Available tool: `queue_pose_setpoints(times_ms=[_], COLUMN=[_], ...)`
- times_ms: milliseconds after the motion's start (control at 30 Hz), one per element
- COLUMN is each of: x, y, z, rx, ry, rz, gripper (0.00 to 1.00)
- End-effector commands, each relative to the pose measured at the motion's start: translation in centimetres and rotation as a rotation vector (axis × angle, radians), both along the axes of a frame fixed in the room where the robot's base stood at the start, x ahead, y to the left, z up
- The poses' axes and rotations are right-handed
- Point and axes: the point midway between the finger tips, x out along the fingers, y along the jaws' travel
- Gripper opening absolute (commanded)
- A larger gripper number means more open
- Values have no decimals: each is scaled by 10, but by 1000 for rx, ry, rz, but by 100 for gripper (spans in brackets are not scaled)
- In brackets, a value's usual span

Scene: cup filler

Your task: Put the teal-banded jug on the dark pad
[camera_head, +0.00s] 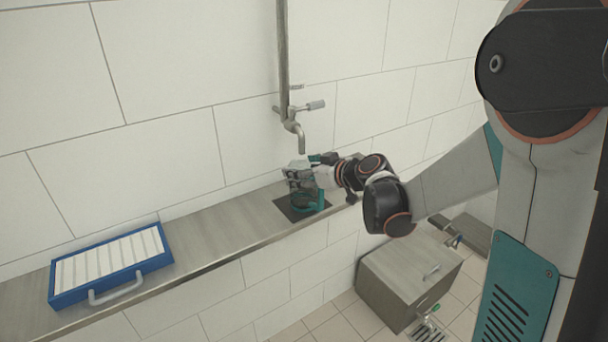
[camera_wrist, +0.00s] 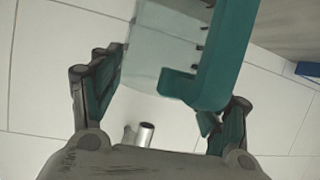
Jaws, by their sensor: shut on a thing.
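The jug is clear-walled with dark graduation marks and a teal handle and band. It fills the upper middle of the wrist view (camera_wrist: 170,62).
A tap (camera_head: 296,128) on a wall pipe hangs just above the jug. A blue tray (camera_head: 112,264) with pale strips and a handle lies on the left of the shelf (camera_head: 215,235). The shelf between them is clear. A grey cabinet (camera_head: 405,275) stands on the floor below.

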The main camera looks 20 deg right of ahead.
Motion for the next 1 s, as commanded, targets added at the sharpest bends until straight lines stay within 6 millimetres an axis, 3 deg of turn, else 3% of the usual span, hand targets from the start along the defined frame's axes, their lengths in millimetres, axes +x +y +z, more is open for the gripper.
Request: queue_pose_setpoints(times_ms=[300, 333, 400, 867, 1000], x=[0, 0, 0, 0, -15], y=[0, 0, 0, 0, -9], z=[-2, -2, -1, 3, 11], rx=[0, 0, 0, 0, 1], ry=[0, 0, 0, 0, 0], rz=[0, 0, 0, 0, -4], gripper=[38, 76, 89, 89, 89])
